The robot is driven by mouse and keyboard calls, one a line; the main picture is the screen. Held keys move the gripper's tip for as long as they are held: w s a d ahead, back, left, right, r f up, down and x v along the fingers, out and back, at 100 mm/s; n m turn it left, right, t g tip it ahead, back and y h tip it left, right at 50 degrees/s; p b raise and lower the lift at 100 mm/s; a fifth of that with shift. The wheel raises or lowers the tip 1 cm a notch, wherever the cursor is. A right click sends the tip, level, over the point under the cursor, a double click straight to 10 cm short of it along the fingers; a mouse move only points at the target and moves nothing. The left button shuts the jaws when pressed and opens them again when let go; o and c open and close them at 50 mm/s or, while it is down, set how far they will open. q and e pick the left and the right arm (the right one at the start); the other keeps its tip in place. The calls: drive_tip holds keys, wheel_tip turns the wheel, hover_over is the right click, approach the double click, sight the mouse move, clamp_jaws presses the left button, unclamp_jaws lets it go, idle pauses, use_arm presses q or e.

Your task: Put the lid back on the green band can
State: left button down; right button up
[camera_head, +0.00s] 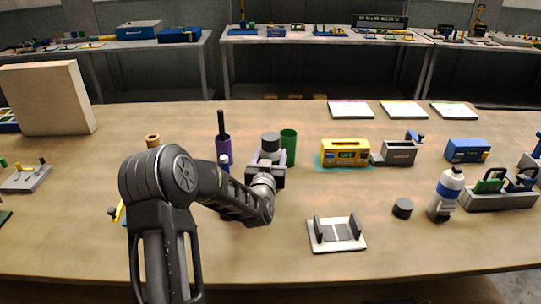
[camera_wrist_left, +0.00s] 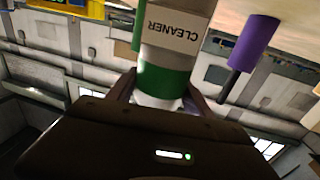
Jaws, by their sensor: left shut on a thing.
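The green band can (camera_wrist_left: 165,75) is white and grey with a "CLEANER" label and a green band, and fills the middle of the left wrist view. My left gripper (camera_head: 266,172) is shut on it. In the head view the can's dark grey upper end (camera_head: 270,140) shows above the gripper; I cannot tell whether that end is open. A dark round piece that looks like a lid (camera_head: 402,208) lies on the table at the right, apart from the gripper. My right gripper is not in view.
A green cup (camera_head: 289,147) stands close behind the can, and a purple cup (camera_head: 223,150) with a dark stick stands to its left. A white fixture (camera_head: 336,245) with two uprights lies in front. A blue-banded bottle (camera_head: 446,194) stands right of the dark piece.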

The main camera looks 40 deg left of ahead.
use_arm(q)
drive_tip(key=shift+f, duration=0.1)
drive_tip(key=shift+c, duration=2.1)
unclamp_jaws()
drive_tip(key=shift+r, duration=0.2)
drive_tip(key=b+v, duration=0.2)
drive_tip(key=v, duration=1)
drive_tip(key=shift+f+b, duration=0.15)
drive_tip(key=shift+b, duration=0.2)
